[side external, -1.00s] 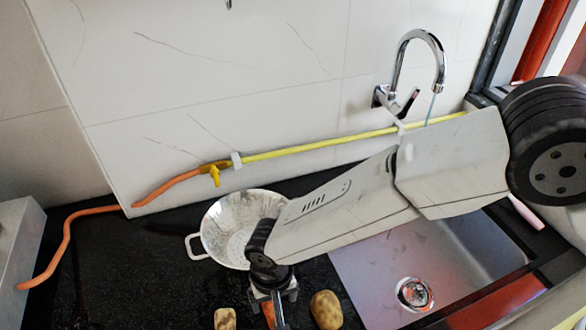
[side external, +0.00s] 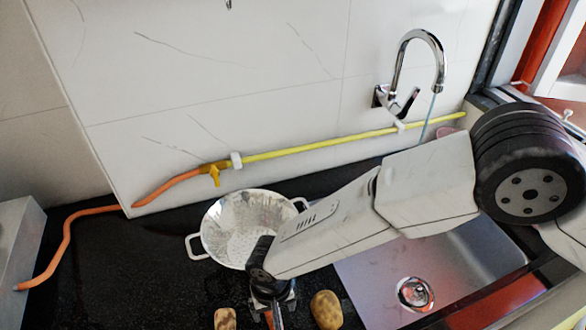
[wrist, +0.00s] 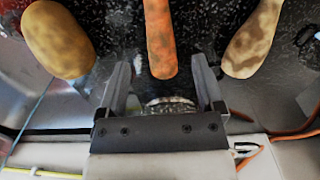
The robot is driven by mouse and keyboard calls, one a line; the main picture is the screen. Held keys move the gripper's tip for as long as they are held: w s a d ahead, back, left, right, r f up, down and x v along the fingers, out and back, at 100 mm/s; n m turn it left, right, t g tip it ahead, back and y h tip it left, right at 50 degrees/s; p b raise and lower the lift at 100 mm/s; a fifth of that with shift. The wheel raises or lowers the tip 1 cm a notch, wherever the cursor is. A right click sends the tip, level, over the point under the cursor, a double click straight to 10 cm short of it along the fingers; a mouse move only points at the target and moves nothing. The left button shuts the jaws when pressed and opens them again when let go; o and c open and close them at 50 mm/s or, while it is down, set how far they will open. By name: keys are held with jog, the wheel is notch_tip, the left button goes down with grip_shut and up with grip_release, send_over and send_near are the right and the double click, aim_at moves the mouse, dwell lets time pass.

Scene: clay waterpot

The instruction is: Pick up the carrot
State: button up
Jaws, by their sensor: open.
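The orange carrot (wrist: 160,38) lies on the black speckled counter in the wrist view, its near end between the fingertips of my gripper (wrist: 161,64). The gripper is open, with a finger on each side of the carrot end and gaps visible between. I cannot tell exactly how high the fingers are above the counter. In the side view my gripper (side external: 273,302) is near the bottom edge, and only a sliver of the carrot (side external: 269,319) shows beside it.
A potato (wrist: 57,40) lies left of the carrot and a mottled potato (wrist: 253,40) lies right of it in the wrist view. A metal colander (side external: 225,215) stands behind my gripper. The sink (side external: 450,255) is to the right. An orange hose (side external: 66,245) runs along the left.

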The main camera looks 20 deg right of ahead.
jog(key=shift+f, duration=2.1)
jog(key=shift+c, duration=0.2)
grip_shut()
jog(key=shift+r, duration=0.1)
jog(key=shift+r, duration=0.75)
jog(key=s+d+r, duration=0.9)
jog(key=s+r, duration=0.1)
jog(key=r, duration=0.1)
jog(key=shift+s+d+r, duration=0.15)
jog(key=shift+s+d, duration=0.05)
